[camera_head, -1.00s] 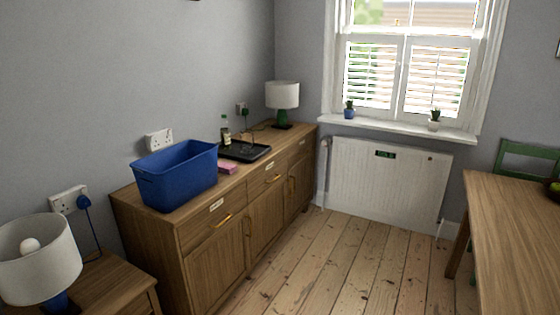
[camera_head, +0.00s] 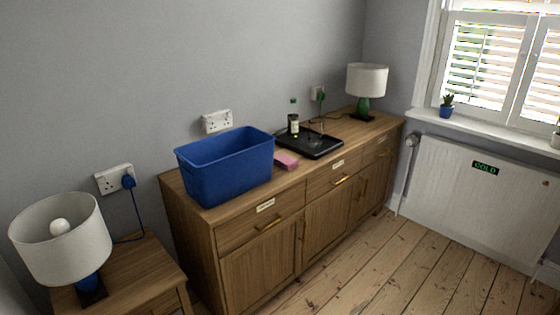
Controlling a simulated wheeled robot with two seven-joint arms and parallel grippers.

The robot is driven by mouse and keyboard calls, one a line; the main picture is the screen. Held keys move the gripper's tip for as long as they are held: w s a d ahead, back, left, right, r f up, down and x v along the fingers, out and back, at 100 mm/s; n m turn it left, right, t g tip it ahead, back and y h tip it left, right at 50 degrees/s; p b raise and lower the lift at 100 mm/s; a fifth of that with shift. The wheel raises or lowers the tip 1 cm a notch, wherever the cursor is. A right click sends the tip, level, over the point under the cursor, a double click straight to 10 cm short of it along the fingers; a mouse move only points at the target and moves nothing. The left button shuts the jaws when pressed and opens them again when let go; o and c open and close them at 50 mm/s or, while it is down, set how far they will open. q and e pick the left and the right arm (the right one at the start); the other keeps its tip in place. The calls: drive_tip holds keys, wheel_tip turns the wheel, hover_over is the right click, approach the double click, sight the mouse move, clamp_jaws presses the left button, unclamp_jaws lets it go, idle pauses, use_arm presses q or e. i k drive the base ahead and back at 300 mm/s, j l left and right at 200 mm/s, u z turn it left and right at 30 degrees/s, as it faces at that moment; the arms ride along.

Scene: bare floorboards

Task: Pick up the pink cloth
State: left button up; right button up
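The pink cloth (camera_head: 287,160) lies folded as a small flat block on top of the wooden sideboard (camera_head: 237,228). It sits near the front edge, between the blue bin (camera_head: 226,168) and the black tray (camera_head: 318,150). Neither of my grippers shows in the head view, so their state is hidden.
A bottle (camera_head: 293,122) and a thin upright item stand at the tray. A green-based lamp (camera_head: 367,80) stands at the sideboard's far end. Another lamp (camera_head: 60,240) is on a side table (camera_head: 139,272) at left. Floorboards (camera_head: 400,270) in front are clear. A radiator (camera_head: 470,195) is at right.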

sight(285, 162)
drive_tip(key=i+l+u, duration=0.1)
drive_tip(key=i, duration=0.65)
drive_tip(key=i+l, duration=0.25)
drive_tip(key=i+l+u, duration=0.1)
drive_tip(key=i+l, duration=0.15)
drive_tip(key=l, duration=0.2)
drive_tip(key=i+l, duration=0.25)
drive_tip(key=i+l+u, duration=0.1)
drive_tip(key=i+l, duration=0.15)
drive_tip(key=l, duration=0.2)
drive_tip(key=i+l+u, duration=0.1)
drive_tip(key=l, duration=1.3)
drive_tip(key=i+u, duration=0.05)
drive_tip(key=i, duration=0.05)
